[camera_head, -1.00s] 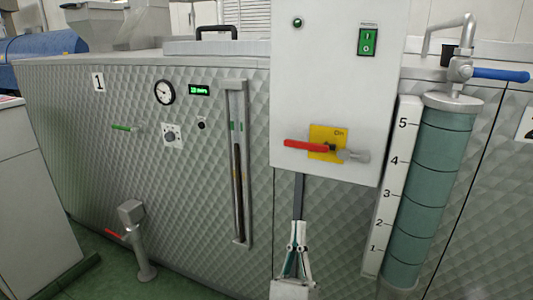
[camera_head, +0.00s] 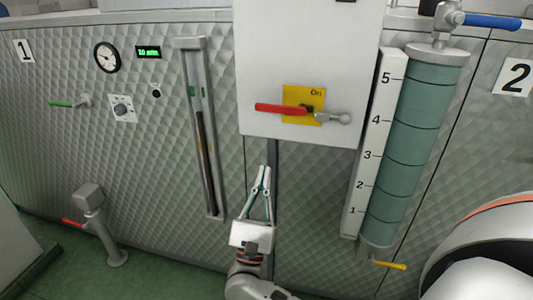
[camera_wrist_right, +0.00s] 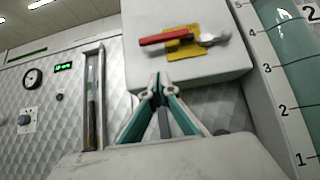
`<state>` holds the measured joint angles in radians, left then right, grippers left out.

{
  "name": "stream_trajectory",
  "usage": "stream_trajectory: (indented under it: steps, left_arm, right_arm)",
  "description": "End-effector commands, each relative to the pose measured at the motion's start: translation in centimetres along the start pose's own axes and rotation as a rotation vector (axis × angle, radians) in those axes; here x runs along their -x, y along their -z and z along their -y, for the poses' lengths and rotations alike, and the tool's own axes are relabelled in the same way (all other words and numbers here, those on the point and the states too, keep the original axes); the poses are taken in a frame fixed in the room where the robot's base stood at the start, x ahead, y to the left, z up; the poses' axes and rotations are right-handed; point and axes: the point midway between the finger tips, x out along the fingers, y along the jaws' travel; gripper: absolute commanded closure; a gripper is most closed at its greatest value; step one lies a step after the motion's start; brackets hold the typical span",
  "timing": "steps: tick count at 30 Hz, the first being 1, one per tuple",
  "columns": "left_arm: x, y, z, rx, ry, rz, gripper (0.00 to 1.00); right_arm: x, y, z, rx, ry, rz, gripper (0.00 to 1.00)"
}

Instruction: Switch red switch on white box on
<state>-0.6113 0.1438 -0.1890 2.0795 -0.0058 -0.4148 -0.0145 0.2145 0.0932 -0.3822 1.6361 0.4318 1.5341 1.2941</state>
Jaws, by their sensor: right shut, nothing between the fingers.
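The white box (camera_head: 345,60) hangs on the quilted metal panel; it also shows in the wrist view (camera_wrist_right: 140,62). On its lower part is a yellow plate (camera_head: 318,94) marked "On" at its top. The switch's red handle (camera_head: 281,109) lies nearly level across it, pointing left, with a silver end (camera_head: 338,118) to the right. In the wrist view the red handle (camera_wrist_right: 163,37) is above my fingertips. My right gripper (camera_head: 262,172) is shut and empty, pointing up, just below the box's lower edge and apart from the handle. My left gripper is not in view.
A green sight cylinder (camera_head: 415,140) with a numbered scale (camera_head: 366,150) and blue lever (camera_head: 493,21) stands to the right. A glass tube gauge (camera_head: 203,135) is on the left, with a green-handled valve (camera_head: 63,104). A red-handled pipe (camera_head: 100,225) stands on the floor.

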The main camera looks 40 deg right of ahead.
Motion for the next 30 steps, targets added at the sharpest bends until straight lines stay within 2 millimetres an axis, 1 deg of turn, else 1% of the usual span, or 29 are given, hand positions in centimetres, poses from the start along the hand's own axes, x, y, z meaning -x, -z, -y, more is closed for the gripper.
stream_trajectory:
  steps: [1,7,14,15,18,21,30]
  left_arm:
    - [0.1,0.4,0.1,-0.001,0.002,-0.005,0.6]
    - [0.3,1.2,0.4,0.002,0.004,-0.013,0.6]
    - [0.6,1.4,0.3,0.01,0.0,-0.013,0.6]
    - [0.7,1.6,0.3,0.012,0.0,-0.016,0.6]
    - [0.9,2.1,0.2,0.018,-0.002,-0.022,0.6]
    - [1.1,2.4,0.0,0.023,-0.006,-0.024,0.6]
    - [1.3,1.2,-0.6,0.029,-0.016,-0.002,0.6]
  right_arm:
    - [-1.0,-0.3,0.0,-0.002,0.004,0.006,1.0]
    - [-4.8,-0.5,0.1,-0.002,0.005,0.008,1.0]
    - [-9.3,-0.5,0.1,-0.003,0.005,0.006,1.0]
    - [-9.8,-0.7,0.0,-0.004,0.004,0.006,1.0]
    - [-10.8,-1.9,0.1,-0.005,0.004,0.004,1.0]
    - [-11.4,-2.5,0.1,-0.003,0.003,0.004,1.0]
    - [-11.9,-2.9,0.0,0.0,0.0,0.001,1.0]
